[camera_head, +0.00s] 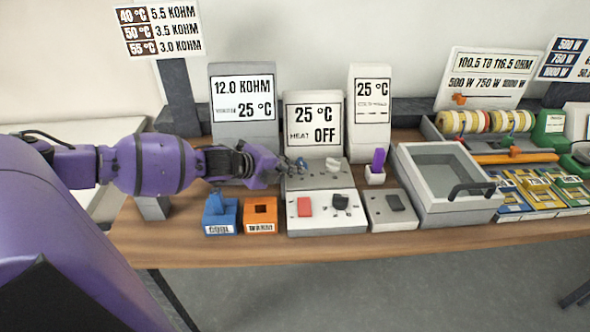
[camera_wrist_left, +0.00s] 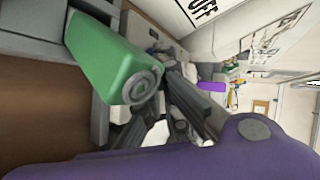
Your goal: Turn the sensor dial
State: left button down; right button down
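My left gripper (camera_head: 286,166) comes in from the left, its tips at the left end of the grey panel (camera_head: 318,181) below the "25 °C HEAT OFF" display (camera_head: 314,124). A small bluish knob (camera_head: 300,163) is at the tips; I cannot tell if they touch it. A pale dial (camera_head: 333,165) sits to its right. No label shows which one is the sensor dial. In the left wrist view the dark fingers (camera_wrist_left: 185,105) are partly hidden, and their opening is unclear. A green block-like piece (camera_wrist_left: 115,62) stands beside them there. My right gripper is not in view.
A lower panel (camera_head: 325,226) has a red switch (camera_head: 304,206) and a black knob (camera_head: 340,201). Blue (camera_head: 220,214) and orange (camera_head: 260,214) boxes stand left of it. A purple peg (camera_head: 378,159) and a grey tray (camera_head: 440,205) stand to the right.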

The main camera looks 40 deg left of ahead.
pick_arm(q)
jog(key=shift+w+a+r, duration=0.15)
jog(key=shift+w+a, duration=0.05)
jog(key=shift+a, duration=0.25)
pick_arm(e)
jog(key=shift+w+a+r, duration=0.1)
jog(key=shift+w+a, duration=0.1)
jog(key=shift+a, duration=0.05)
